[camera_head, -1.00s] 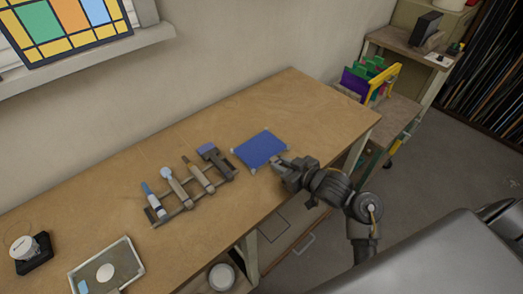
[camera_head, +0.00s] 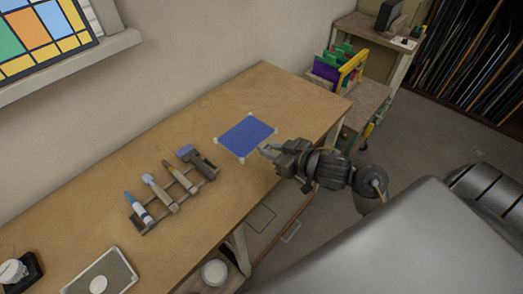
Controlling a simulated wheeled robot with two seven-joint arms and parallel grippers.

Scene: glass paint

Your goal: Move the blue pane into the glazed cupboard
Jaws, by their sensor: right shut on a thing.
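The blue pane (camera_head: 246,135), with pale pads at its corners, is at the middle of the workbench (camera_head: 290,100), right of the tool rack. My right gripper (camera_head: 267,151) is at the pane's near right edge, shut on it. The pane looks nearly level; whether it touches the bench or is just above it, I cannot tell. My left gripper is not in view. I see no glazed cupboard in this view.
A wooden rack (camera_head: 183,196) with brushes and tools lies left of the pane. A framed tray (camera_head: 120,268) lies at the near left. A stand of coloured sheets (camera_head: 322,70) is on a lower shelf beyond the bench's right end. The bench's back right is clear.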

